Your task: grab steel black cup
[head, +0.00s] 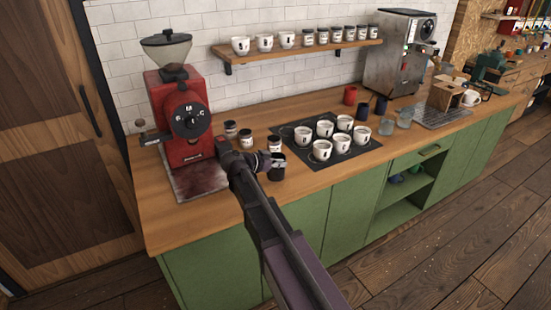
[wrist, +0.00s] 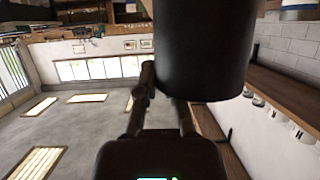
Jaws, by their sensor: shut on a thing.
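The black steel cup (head: 277,172) is at the end of my arm in the head view, over the front part of the wooden counter, left of the dark mat. It looks upright. My gripper (head: 268,160) is shut on it. In the wrist view the cup (wrist: 205,45) is large and dark at the top, and the fingers of my gripper (wrist: 163,100) reach to it. I cannot tell whether the cup's base touches the counter. The far side of the cup is hidden.
A red grinder (head: 180,115) stands to the left. Small jars (head: 246,138) are just behind my gripper. Several white cups stand on a dark mat (head: 345,154) to the right. Glasses (head: 388,119) and a steel machine (head: 395,60) are further right. A shelf (head: 300,50) hangs above.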

